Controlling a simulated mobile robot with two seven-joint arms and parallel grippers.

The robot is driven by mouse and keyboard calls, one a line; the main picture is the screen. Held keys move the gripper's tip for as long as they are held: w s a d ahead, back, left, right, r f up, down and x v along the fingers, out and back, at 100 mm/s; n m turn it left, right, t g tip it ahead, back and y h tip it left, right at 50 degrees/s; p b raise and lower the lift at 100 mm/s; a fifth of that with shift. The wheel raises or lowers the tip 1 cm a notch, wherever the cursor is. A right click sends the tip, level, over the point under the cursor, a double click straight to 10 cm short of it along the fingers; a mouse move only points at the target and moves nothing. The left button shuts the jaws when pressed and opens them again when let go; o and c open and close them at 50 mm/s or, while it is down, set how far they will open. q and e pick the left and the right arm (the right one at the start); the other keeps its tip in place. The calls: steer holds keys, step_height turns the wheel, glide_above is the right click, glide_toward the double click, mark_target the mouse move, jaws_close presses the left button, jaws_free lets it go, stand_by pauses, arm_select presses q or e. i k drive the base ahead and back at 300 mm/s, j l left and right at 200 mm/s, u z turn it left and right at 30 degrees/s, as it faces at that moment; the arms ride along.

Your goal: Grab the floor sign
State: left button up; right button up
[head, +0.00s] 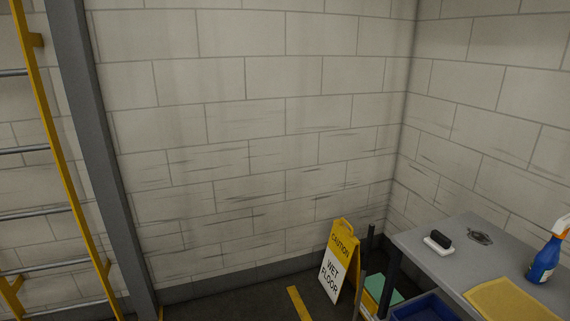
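The floor sign (339,262) is a yellow and white A-frame reading "CAUTION WET FLOOR". In the head view it stands upright on the dark floor at the lower middle right, near the base of the block wall and to the left of the grey table. Its top has a yellow handle part. Neither of my grippers shows in the head view.
A grey table (462,241) at right holds a spray bottle (547,256), a yellow cloth (512,301) and a black-and-white brush (439,241). A blue bin (424,308) sits below. A yellow ladder (62,190) and grey post (101,160) stand left. Dark poles stand beside the sign.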

mark_target(341, 258)
steer(key=i+l+u, duration=0.2)
steer(key=i, duration=1.2)
steer(key=i+z, duration=0.2)
steer(key=i, duration=0.2)
steer(key=i+j+z, duration=0.2)
steer(key=i, duration=0.15)
steer(key=i+j+z, duration=0.2)
steer(key=i, duration=0.2)
steer(key=i+l+z, duration=0.15)
steer(key=z, duration=0.3)
steer(key=i+z, duration=0.55)
steer(key=z, duration=0.3)
steer(key=i, duration=0.15)
